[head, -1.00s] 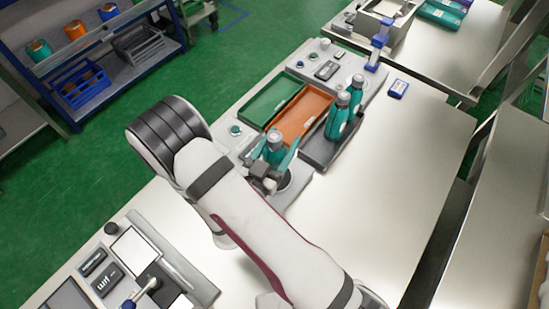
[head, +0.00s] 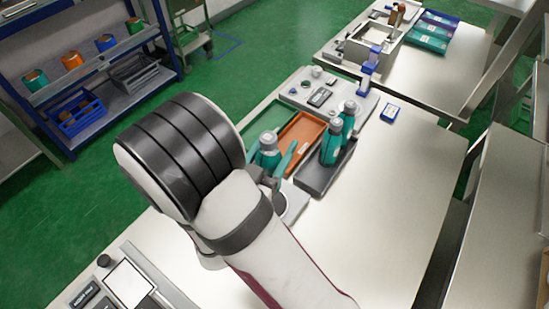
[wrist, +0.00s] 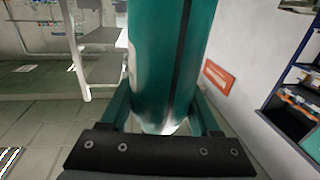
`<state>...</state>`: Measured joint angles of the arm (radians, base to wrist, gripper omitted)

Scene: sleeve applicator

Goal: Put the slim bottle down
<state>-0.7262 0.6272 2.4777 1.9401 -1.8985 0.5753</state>
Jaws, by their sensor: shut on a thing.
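The slim bottle (head: 267,158) is teal with a grey cap. My gripper (head: 272,167) is shut on it and holds it roughly upright by the near ends of the green tray (head: 268,117) and the orange tray (head: 304,128). In the wrist view the bottle (wrist: 170,55) fills the middle, between the two teal fingers of my gripper (wrist: 163,112). Its top is out of that view. My arm hides part of the green tray, and the head view does not clearly show the gap under the bottle.
A grey control panel (head: 310,92) and a blue-topped post (head: 369,68) stand beyond. The bench (head: 395,190) is clear on the right.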

